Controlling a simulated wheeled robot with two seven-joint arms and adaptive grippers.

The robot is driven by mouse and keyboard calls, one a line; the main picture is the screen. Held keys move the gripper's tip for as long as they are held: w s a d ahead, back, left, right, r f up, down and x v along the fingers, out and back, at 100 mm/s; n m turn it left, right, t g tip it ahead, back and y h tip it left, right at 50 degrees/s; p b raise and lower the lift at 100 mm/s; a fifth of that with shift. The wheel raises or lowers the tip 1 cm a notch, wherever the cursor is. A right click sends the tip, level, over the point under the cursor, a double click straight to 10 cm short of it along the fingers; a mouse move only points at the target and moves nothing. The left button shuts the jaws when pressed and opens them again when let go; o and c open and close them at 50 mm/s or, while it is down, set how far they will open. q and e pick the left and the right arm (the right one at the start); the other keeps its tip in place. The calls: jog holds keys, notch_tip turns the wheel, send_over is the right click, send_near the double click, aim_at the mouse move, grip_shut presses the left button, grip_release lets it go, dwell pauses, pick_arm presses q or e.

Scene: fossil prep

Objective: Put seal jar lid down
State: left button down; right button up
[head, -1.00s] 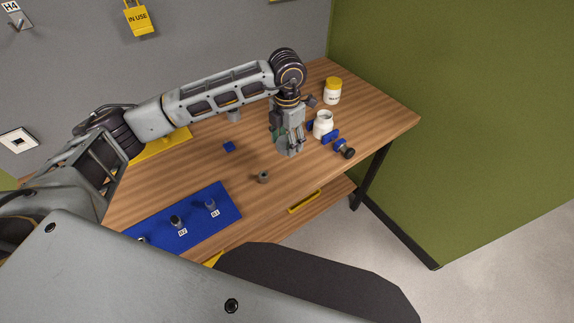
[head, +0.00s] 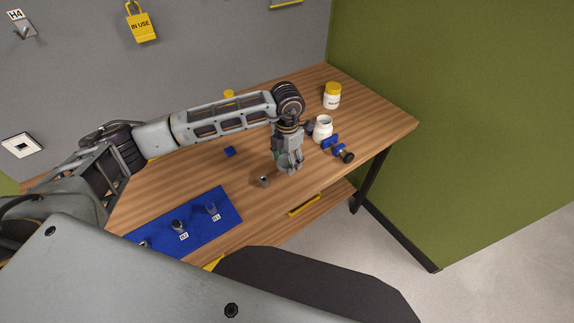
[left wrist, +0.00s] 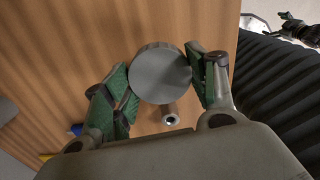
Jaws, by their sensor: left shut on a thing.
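The lid is a plain grey disc (left wrist: 160,73) in the left wrist view, between the green-padded fingers of my left gripper (left wrist: 162,85). In the head view this gripper (head: 290,168) points down over the front part of the wooden table, and it largely hides the lid. I cannot tell whether the lid touches the table. An open white jar (head: 322,129) stands behind and to the right of the gripper, apart from it.
A small grey hollow cylinder (head: 264,181) stands close beside the gripper; it also shows in the left wrist view (left wrist: 170,116). A blue-and-black tool (head: 345,155) lies right. A yellow-lidded jar (head: 332,95), blue block (head: 229,151) and blue mat (head: 198,232) lie farther off.

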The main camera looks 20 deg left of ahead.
aim_at(287, 161)
pick_arm(q)
jog(key=shift+f+p, duration=0.3)
jog(key=shift+f, duration=1.4)
jog(key=shift+f, duration=0.15)
jog(key=shift+c, duration=2.4)
grip_release()
jog(key=shift+r, duration=0.25)
notch_tip(287, 161, up, 11)
jog(key=shift+f+b, duration=0.15)
jog(key=shift+b, duration=0.95)
jog(key=shift+r, duration=0.6)
